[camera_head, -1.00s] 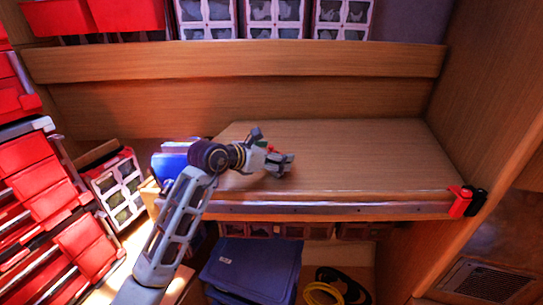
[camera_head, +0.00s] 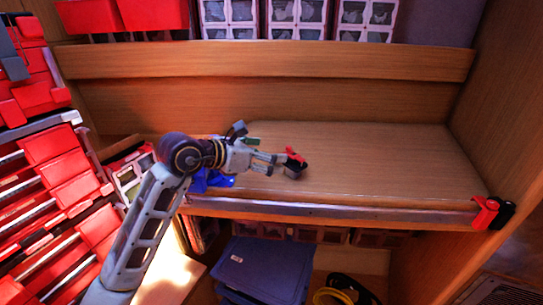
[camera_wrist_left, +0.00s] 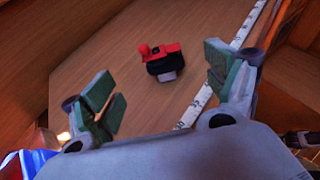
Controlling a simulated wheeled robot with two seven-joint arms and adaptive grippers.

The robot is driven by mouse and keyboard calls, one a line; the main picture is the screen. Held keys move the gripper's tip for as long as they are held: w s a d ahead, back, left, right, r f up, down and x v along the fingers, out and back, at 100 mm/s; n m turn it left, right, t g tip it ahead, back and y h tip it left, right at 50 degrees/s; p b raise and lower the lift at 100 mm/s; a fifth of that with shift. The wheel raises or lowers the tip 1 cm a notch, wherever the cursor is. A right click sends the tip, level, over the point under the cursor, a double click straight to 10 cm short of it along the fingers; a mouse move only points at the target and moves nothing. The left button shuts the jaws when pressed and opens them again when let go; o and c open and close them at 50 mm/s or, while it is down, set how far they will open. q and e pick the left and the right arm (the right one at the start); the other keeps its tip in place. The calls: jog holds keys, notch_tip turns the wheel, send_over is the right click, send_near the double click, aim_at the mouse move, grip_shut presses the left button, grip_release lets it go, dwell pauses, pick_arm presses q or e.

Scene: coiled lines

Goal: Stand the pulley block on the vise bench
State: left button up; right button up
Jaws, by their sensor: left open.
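The pulley block (camera_head: 295,163), red and black, rests on the wooden top of the vise bench (camera_head: 380,165). In the left wrist view the pulley block (camera_wrist_left: 163,62) sits beyond the fingertips, with a red knob on one side and a grey part at its near end. It looks upright, but I cannot be sure. My left gripper (camera_head: 274,163) is open and empty, just left of the block and apart from it. Its two green-padded fingers (camera_wrist_left: 163,88) are spread wide in the wrist view. My right gripper is not in view.
A blue object (camera_head: 208,181) sits by the bench's left end, partly behind my left arm. A red and black clamp (camera_head: 491,213) is at the right front corner. Red drawers (camera_head: 55,160) stand at left; a blue bin (camera_head: 262,268) is below. The bench's right half is clear.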

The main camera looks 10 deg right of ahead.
pick_arm(q)
jog(key=shift+v, duration=0.75)
